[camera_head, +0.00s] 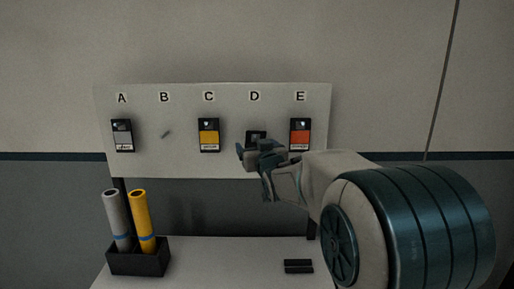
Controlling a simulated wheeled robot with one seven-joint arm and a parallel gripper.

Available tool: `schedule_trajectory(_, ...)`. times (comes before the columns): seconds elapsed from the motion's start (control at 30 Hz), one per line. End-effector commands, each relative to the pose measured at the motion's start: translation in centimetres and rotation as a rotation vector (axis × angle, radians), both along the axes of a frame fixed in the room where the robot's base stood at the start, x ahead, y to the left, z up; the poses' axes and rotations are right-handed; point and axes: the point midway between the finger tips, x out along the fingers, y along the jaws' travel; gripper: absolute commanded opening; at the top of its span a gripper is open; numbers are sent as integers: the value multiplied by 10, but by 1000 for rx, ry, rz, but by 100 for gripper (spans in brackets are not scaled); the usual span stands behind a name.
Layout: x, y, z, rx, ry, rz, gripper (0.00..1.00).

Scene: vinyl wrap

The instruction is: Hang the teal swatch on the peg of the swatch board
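The pale swatch board (185,163) stands upright at the back, with columns lettered A to E. Column B has a bare peg (166,134) and no swatch. My gripper (257,162) is in front of the board, just below the letter D. The dark top of a swatch (256,136) shows under D, just above my gripper. The rest of it is hidden, so I cannot tell its colour, or whether it hangs on a peg or is in my gripper. No teal swatch face is clearly visible. I cannot tell whether the fingers are open or shut.
A grey swatch (122,136) hangs at A, a yellow one (208,136) at C and an orange-red one (300,134) at E, close to my gripper. A black holder (138,260) with grey and yellow rolls stands on the table (222,262). A small black object (298,266) lies at right.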

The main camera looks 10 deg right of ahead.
Motion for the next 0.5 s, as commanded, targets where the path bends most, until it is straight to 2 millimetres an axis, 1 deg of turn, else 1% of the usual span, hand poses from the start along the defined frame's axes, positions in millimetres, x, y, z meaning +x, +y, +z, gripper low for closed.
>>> schedule_trajectory(0.27, -1, 0, 0, 0, 0, 0, 80)
schedule_trajectory(0.37, -7, -1, 0, 0, -1, 0, 80)
schedule_trajectory(0.5, -25, -2, -1, 1, -2, 0, 80)
